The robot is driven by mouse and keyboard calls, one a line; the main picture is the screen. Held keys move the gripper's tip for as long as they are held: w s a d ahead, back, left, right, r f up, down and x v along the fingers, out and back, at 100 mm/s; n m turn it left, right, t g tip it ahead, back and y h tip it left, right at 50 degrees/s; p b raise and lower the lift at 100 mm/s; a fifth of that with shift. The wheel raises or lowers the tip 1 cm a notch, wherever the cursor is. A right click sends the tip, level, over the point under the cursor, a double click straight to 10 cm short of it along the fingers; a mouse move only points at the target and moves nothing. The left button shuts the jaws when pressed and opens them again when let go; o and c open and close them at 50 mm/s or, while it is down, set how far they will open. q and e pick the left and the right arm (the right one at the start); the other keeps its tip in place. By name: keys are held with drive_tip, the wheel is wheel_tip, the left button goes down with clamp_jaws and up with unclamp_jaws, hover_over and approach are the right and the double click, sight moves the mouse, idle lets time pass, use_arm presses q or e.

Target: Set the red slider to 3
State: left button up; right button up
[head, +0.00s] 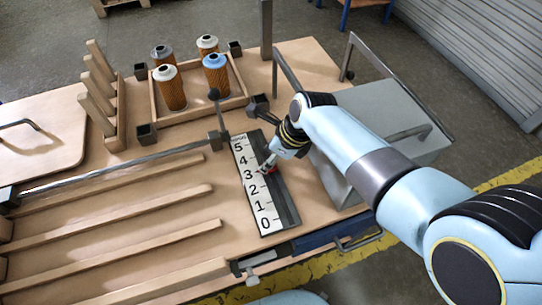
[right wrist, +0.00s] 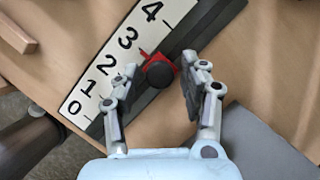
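The scale (head: 258,185) is a white strip numbered 0 to 5 along a dark track, with 0 nearest me. The red slider (head: 268,170) sits on the track beside the 3, partly hidden by my right gripper. In the right wrist view the red slider (right wrist: 149,55) carries a round black knob (right wrist: 160,73), and its pointer edge lies at about the 3 mark. My right gripper (right wrist: 158,82) is open, with one finger on each side of the knob and gaps between. It also shows in the head view (head: 269,163). My left gripper is not in view.
A wooden tray (head: 204,115) with several filter cartridges stands behind the scale. A grey box (head: 375,112) with handles is right of it. Wooden rails (head: 115,235) and a metal rod (head: 120,166) lie to the left. A blue drawer (head: 325,236) is at the table's front edge.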

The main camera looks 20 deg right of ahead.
drive_tip(key=shift+r, duration=0.15)
drive_tip(key=v, duration=1.1)
drive_tip(key=shift+s+d+r, duration=0.15)
drive_tip(key=shift+r, duration=0.15)
